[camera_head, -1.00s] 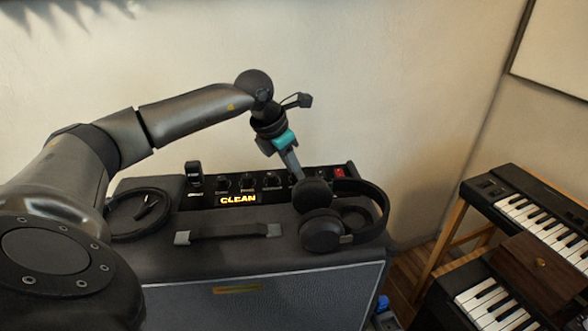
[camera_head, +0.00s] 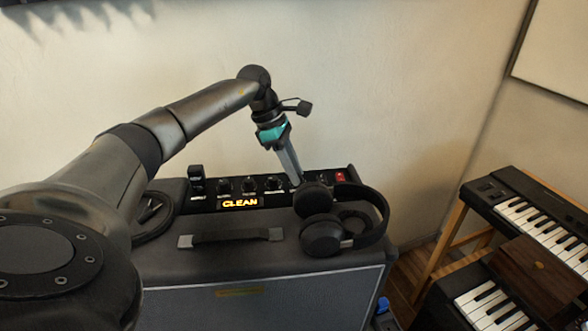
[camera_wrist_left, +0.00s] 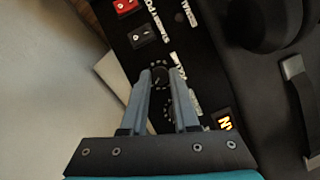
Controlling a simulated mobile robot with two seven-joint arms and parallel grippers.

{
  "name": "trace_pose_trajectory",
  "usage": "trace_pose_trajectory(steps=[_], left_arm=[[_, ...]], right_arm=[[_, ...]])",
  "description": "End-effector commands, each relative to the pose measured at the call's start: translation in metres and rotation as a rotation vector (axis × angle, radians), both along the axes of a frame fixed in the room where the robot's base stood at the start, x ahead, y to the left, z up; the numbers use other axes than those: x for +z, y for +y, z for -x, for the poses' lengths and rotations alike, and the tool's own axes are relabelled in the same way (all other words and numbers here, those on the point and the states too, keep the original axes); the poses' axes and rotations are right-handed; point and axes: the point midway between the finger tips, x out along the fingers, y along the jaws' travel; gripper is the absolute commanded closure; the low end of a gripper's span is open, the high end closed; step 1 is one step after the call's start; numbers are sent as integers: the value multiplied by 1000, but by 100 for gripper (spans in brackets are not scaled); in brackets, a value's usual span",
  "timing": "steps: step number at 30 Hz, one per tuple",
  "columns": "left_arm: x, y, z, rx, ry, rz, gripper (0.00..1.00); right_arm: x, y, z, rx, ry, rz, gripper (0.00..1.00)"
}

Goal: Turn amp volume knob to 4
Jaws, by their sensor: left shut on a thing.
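The amp (camera_head: 270,257) is a dark box with a black control panel along its back. An amp knob (camera_wrist_left: 160,74), small and black with a dial scale around it, sits between the fingertips of my left gripper (camera_wrist_left: 158,70) in the left wrist view. In the head view my left gripper (camera_head: 298,182) points down at the panel's right part, its fingers shut on this knob. The headphones partly hide the fingertips there. I cannot read the knob's setting. Other knobs (camera_head: 249,185) stand to the left along the panel. My right gripper is not in view.
Black headphones (camera_head: 372,208) lie on the amp's right top, close to the gripper. A handle (camera_head: 230,236) crosses the amp's top. A lit display reads CLEAN (camera_head: 240,202). A red switch (camera_head: 340,176) is at the panel's right end. Keyboards (camera_head: 530,215) stand at the right.

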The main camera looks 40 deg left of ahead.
Motion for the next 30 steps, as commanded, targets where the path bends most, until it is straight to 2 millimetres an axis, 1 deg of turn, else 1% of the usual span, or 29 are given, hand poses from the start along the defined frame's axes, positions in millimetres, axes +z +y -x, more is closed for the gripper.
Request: trace_pose_trajectory(steps=[9, 23, 24, 30], left_arm=[[1, 0, -1, -90, -2, 0, 100], [0, 0, -1, -100, -2, -1, 100], [0, 0, -1, -100, -2, -2, 67], [0, 0, -1, -99, -1, -1, 44]], right_arm=[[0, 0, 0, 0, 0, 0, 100], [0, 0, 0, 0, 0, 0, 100], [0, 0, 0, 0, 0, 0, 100], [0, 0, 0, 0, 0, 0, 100]])
